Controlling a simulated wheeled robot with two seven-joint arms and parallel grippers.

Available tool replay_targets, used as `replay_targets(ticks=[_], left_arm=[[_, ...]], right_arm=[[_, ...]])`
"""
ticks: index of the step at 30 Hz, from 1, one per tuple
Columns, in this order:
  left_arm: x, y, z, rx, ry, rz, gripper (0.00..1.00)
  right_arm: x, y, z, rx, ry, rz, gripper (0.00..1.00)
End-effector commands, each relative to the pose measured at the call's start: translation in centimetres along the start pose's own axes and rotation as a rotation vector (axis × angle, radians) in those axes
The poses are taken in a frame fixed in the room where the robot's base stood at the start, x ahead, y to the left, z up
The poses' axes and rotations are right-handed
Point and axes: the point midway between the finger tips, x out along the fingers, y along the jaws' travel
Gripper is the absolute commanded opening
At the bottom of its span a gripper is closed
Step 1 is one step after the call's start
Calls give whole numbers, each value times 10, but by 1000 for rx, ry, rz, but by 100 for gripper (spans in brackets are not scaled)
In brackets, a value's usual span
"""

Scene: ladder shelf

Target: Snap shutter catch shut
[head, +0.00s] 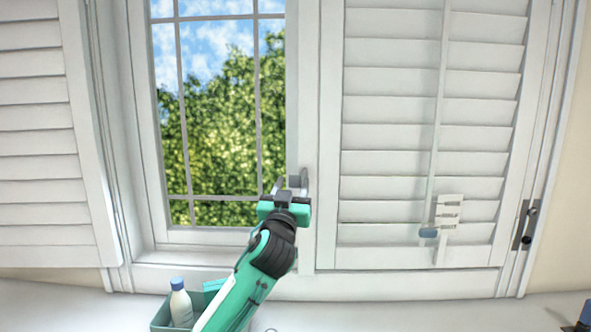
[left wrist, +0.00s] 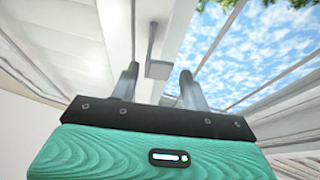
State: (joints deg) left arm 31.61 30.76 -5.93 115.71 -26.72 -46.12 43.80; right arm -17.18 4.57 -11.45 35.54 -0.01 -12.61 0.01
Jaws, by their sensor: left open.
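The right louvred shutter (head: 432,130) lies flat across the right part of the window. A small grey catch (head: 294,182) is at its left stile, low down. In the left wrist view the catch (left wrist: 157,69) shows as a grey block with a thin upright bar above it. My left gripper (head: 291,179) is open, with one finger on each side of the catch. In the left wrist view the gripper (left wrist: 158,74) has a gap between both fingers and the block; whether anything touches is hard to tell. My right gripper is not in view.
The left shutter (head: 40,140) stands swung aside, baring the window pane (head: 220,90). A white bracket (head: 449,212) is on the right shutter. A dark metal plate (head: 525,225) is at the right frame.

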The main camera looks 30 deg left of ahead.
Motion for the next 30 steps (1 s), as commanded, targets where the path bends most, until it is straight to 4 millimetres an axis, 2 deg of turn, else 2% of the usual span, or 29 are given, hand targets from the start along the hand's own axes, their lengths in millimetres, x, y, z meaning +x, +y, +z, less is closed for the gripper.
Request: replay_targets(ticks=[3, 7, 19, 20, 24, 27, 30], left_arm=[[22, 0, -3, 1, -1, -1, 46], [36, 0, -1, 0, -2, 0, 46], [42, 0, 1, 0, -2, 1, 46], [42, 0, 1, 0, -2, 1, 44], [42, 0, 1, 0, -2, 1, 17], [42, 0, 1, 0, -2, 0, 0], [42, 0, 1, 0, -2, -1, 0]], right_arm=[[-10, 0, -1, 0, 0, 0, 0], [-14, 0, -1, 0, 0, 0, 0], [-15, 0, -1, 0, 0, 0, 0], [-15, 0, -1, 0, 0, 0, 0], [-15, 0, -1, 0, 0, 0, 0], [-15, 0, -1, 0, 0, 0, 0], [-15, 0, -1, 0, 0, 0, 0]])
